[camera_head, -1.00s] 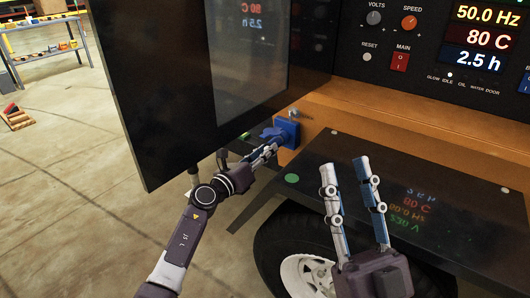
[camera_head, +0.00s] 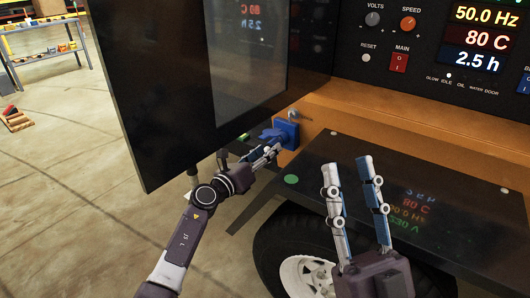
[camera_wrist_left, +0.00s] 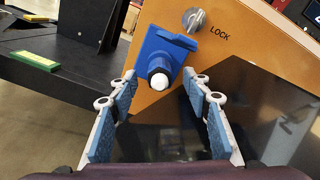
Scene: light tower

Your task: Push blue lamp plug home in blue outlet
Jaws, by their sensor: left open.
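The blue outlet (camera_head: 288,131) is on the orange panel, and its raised blue lid shows in the left wrist view (camera_wrist_left: 172,44). The blue lamp plug (camera_wrist_left: 158,66), with a dark ring and a rounded white end, sits in front of the outlet mouth, pointing at the wrist camera. I cannot tell how deep it sits. My left gripper (camera_head: 272,152) is open just in front of the outlet. In the wrist view, its fingers stand apart to either side below the plug, without visible contact. My right gripper (camera_head: 350,163) is open and empty over the dark shelf.
A grey LOCK knob (camera_wrist_left: 194,19) is beside the outlet. A large dark door panel (camera_head: 165,90) hangs above my left arm. The dark shelf (camera_head: 440,190) lies to the right, above a wheel (camera_head: 290,255). A control panel (camera_head: 430,40) is at the back.

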